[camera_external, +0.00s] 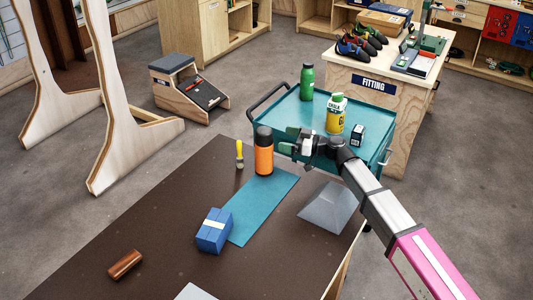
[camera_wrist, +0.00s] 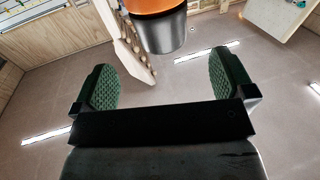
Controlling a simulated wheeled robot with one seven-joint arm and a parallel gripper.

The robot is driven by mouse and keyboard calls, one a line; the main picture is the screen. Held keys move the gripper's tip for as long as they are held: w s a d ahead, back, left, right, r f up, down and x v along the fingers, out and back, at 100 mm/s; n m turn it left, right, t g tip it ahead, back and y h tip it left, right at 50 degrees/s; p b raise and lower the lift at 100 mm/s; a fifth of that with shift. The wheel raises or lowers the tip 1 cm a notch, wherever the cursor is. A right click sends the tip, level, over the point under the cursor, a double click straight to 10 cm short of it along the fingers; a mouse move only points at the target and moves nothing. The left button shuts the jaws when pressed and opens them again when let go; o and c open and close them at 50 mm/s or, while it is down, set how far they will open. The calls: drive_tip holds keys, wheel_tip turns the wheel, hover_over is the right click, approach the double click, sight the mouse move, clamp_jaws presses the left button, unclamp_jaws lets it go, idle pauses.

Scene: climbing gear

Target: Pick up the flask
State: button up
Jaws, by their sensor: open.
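An orange flask (camera_external: 264,158) with a black cap stands upright on the dark brown table, at the far end of a teal mat. My gripper (camera_external: 291,146) is just right of the flask in the external view, close to its upper part; whether it touches cannot be told there. In the wrist view my gripper (camera_wrist: 162,80) has its two green-padded fingers wide apart with nothing between them. The orange and dark grey end of the flask (camera_wrist: 162,32) shows at the top of that view, beyond the fingertips; the rest is cut off.
A yellow-handled tool (camera_external: 239,154) stands left of the flask. A blue box (camera_external: 214,231), a brown block (camera_external: 125,265) and a grey pyramid-like piece (camera_external: 328,208) are on the table. A teal trolley (camera_external: 285,117) behind holds a green bottle (camera_external: 307,82) and a yellow chalk bottle (camera_external: 336,117).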

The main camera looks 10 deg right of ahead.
sight(264, 135)
drive_tip(key=x, duration=0.9)
drive_tip(key=shift+a+f, duration=0.1)
drive_tip(key=shift+s, duration=0.1)
drive_tip(key=c, duration=1.5)
drive_tip(key=shift+c, duration=0.3)
